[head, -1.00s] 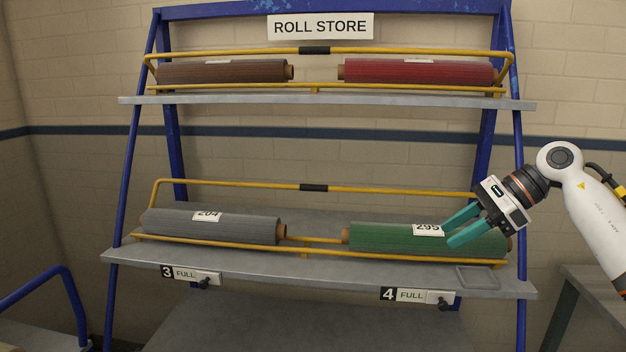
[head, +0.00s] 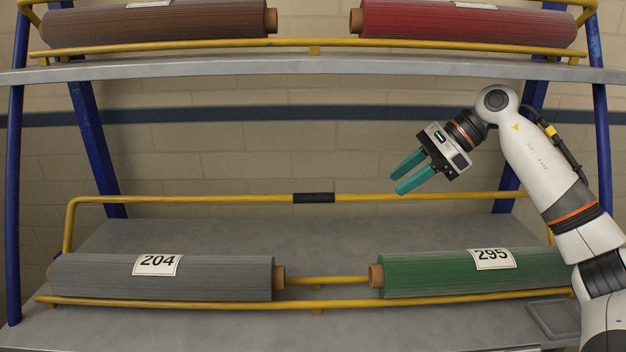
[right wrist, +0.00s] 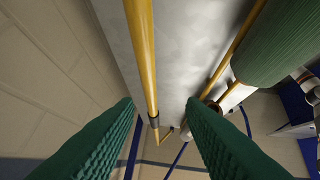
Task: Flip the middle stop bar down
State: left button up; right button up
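The middle stop bar (head: 220,199) is a yellow rail with a black sleeve (head: 314,198) at its centre. It stands raised above the middle shelf, higher than the rolls. My right gripper (head: 394,181) is open and empty, a little above the bar and right of the sleeve, its teal fingers pointing down-left. In the right wrist view the bar (right wrist: 143,50) runs between the open fingers (right wrist: 160,105) in the picture, with the sleeve (right wrist: 154,122) farther off. I see no contact. My left gripper is not in view.
The middle shelf (head: 200,235) holds a grey roll (head: 160,285) labelled 204 and a green roll (head: 460,275) labelled 295, behind a low yellow front rail (head: 200,303). The upper shelf (head: 300,70) holds brown and red rolls. The space around the sleeve is clear.

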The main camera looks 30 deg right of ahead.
jog(key=p, duration=0.3)
send_near(324, 195)
jog(key=x, duration=0.7)
jog(key=shift+w+a+r, duration=0.2)
jog(key=shift+w+a, duration=0.1)
jog(key=shift+a, duration=0.15)
jog(key=shift+x, duration=0.75)
jog(key=shift+c, duration=0.3)
grip_shut()
